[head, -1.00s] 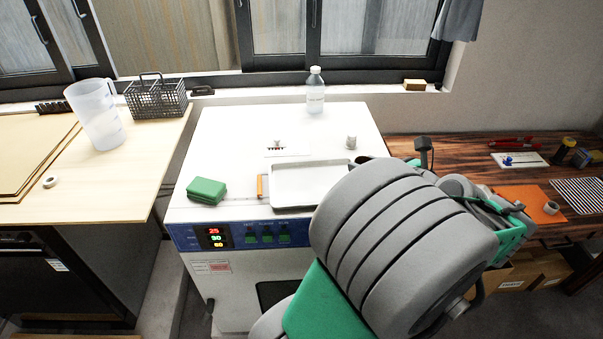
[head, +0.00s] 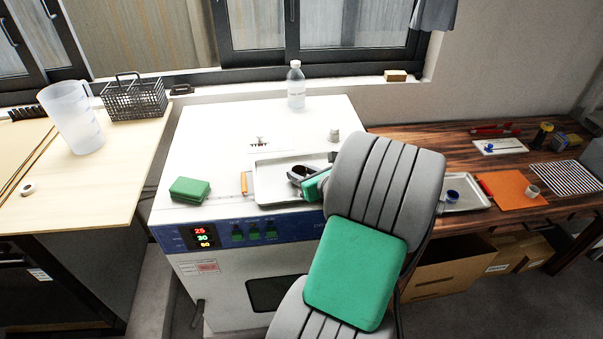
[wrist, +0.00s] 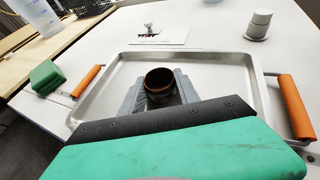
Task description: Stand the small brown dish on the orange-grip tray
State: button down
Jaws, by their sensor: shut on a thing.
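The small brown dish (wrist: 160,82) is between the fingers of my gripper (wrist: 158,92), which is shut on it. In the wrist view the dish is upright, with its open top showing, over the tray's floor. The orange-grip tray (wrist: 215,72) lies on the white oven top, with an orange grip at each end. In the head view my gripper (head: 298,176) reaches over the tray (head: 264,166) from the right, and my arm hides the tray's right end. I cannot tell whether the dish touches the tray.
A green box (head: 190,189) sits left of the tray. A clear bottle (head: 296,85) and a small grey weight (head: 334,135) stand behind it. Another tray with a blue item (head: 453,194) is on the wooden table at right. The oven top behind the tray is mostly free.

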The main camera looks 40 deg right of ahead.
jog(key=c, duration=0.9)
grip_release()
jog(key=shift+f, duration=0.1)
